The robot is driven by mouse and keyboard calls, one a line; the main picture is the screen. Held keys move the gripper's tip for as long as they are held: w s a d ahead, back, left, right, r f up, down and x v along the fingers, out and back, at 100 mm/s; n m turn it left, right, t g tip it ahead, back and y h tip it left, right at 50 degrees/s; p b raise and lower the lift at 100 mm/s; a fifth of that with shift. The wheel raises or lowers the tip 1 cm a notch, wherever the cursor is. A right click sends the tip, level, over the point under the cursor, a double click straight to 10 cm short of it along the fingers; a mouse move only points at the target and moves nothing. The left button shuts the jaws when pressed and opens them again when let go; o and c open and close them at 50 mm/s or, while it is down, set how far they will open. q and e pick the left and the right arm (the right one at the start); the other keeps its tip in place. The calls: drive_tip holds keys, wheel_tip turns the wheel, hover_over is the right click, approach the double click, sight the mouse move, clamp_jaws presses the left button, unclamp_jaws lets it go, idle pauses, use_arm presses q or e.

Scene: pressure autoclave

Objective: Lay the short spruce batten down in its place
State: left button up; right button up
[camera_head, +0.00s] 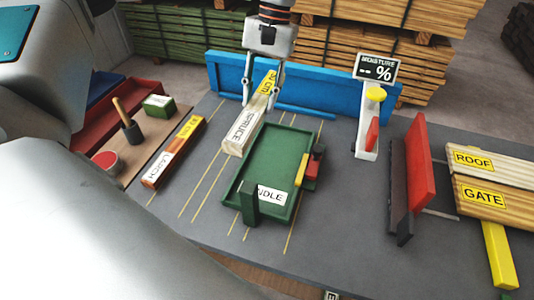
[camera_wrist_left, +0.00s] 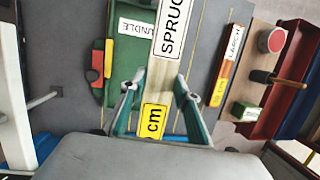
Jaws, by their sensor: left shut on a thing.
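The short spruce batten (camera_head: 246,124) is pale wood with a white SPRUCE label and a yellow cm label. My left gripper (camera_head: 259,98) is shut on it near its far, yellow-labelled end. The batten (camera_wrist_left: 161,80) also runs between the fingers in the left wrist view. It lies beside the far left corner of the green tray (camera_head: 234,176), whose partly covered label ends in NDLE. Whether the batten touches the bench is hard to tell. The orange-brown larch batten (camera_head: 167,165) lies to the left on the bench. My right gripper is not in view.
A blue fence (camera_head: 228,73) runs along the bench's far edge. A moisture meter (camera_head: 366,140) stands right of the tray. Red and dark upright boards (camera_head: 419,165) and ROOF and GATE boards (camera_head: 485,196) are further right. Yellow lines mark the grey bench (camera_head: 330,235).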

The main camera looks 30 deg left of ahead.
use_arm(q)
wheel_tip(320, 180, down, 13)
drive_tip(key=shift+f+b, duration=0.15)
drive_tip(key=shift+b, duration=0.7)
drive_tip(key=shift+f, duration=0.75)
wheel_tip(320, 180, down, 4)
drive_tip(key=shift+r, duration=0.3)
drive_tip(key=o, duration=1.3)
